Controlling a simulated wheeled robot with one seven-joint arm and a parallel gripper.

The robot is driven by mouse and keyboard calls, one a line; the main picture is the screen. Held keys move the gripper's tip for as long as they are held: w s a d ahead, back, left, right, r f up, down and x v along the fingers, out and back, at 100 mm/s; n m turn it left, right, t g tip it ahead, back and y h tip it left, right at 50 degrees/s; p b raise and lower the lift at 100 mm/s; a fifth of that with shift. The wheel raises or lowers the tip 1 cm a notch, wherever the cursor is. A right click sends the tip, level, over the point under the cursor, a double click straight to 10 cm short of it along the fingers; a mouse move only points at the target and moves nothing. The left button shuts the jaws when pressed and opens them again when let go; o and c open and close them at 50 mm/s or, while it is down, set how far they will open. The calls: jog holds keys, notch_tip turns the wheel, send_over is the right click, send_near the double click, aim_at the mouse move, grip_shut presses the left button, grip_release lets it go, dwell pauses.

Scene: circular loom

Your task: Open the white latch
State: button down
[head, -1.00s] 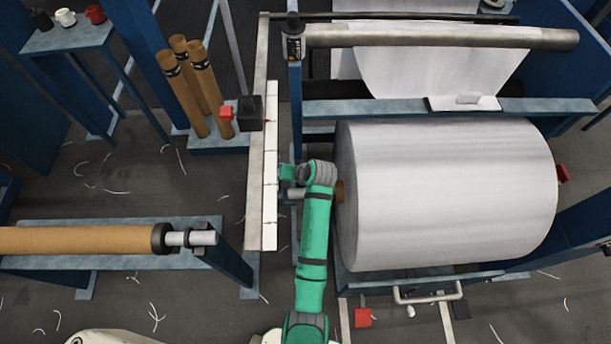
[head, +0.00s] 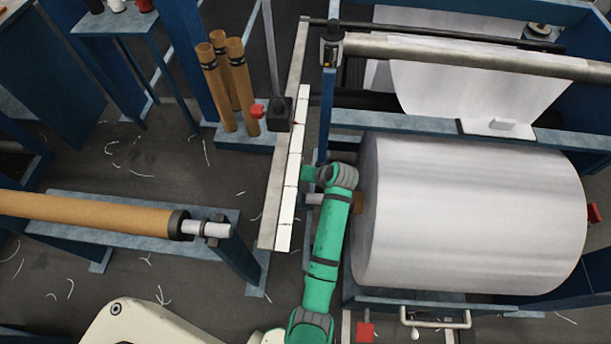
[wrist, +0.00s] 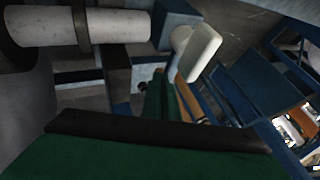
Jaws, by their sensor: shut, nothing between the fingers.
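A white rounded paddle on a short stem, which looks like the white latch (wrist: 201,52), stands right of centre in the wrist view. I cannot make it out in the head view. My green arm reaches forward in the head view, with my gripper (head: 308,173) at its far end, between the white-topped beam and the big white roll. It is shut and empty. Contact with the paddle cannot be told.
The big white roll (head: 470,215) stands close right of my arm. Its pale shaft end (wrist: 118,26) lies left of the paddle. The white-topped beam (head: 292,170) is close left. A brown roll (head: 90,218) lies further left.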

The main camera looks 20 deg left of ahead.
jog(key=v, duration=1)
jog(key=shift+w+d, duration=0.15)
jog(key=shift+f, duration=0.1)
